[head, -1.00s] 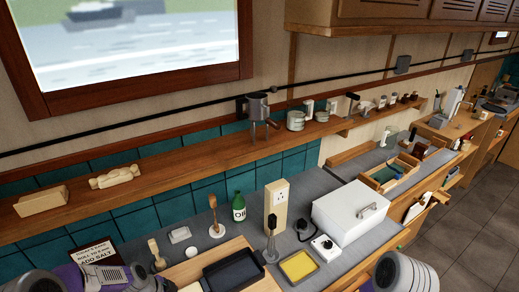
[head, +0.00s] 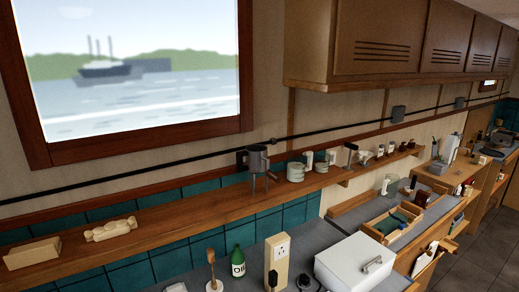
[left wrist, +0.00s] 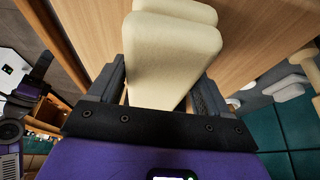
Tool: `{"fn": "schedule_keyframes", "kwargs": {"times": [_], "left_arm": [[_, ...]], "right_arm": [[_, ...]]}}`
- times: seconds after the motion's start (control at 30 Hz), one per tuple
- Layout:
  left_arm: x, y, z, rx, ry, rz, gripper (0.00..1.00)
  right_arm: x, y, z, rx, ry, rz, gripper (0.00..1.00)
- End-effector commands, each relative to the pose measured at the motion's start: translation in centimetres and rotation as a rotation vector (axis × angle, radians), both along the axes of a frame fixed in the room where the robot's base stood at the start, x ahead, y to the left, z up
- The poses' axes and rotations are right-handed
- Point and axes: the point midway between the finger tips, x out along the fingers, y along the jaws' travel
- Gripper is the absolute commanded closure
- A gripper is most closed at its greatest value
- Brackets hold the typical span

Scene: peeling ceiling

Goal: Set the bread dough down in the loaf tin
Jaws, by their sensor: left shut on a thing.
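The bread dough (left wrist: 172,48), a pale cream block with rounded edges, is between the fingers of my left gripper (left wrist: 165,88) in the left wrist view. The gripper is shut on it, and the dough reaches beyond the fingertips over a wooden surface (left wrist: 245,35). Whether the dough touches that surface cannot be told. The loaf tin cannot be made out in either view now. Purple and dark parts at the left of the left wrist view look like my right gripper (left wrist: 24,92); its jaws are unclear. Neither gripper shows in the head view.
A green oil bottle (head: 238,262), a socket block (head: 277,258) and a white box (head: 355,262) stand on the grey counter. The wooden shelf (head: 190,222) above holds a pale block (head: 32,252), a pale lumpy item (head: 112,230) and a metal pot (head: 254,160).

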Motion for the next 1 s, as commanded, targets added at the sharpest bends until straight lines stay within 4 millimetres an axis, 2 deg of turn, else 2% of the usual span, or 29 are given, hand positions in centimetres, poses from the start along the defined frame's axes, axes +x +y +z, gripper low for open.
{"fn": "schedule_keyframes", "kwargs": {"times": [0.7, 1.0], "left_arm": [[0.1, 0.0, 5.2, 0.001, -0.004, -0.002, 1.00], [0.0, 0.0, 5.4, 0.000, -0.002, -0.001, 1.00]], "right_arm": [[0.0, 0.0, 2.5, 0.000, 0.000, 0.000, 0.57], [0.0, 0.0, 2.5, 0.000, 0.000, 0.000, 0.57]]}}
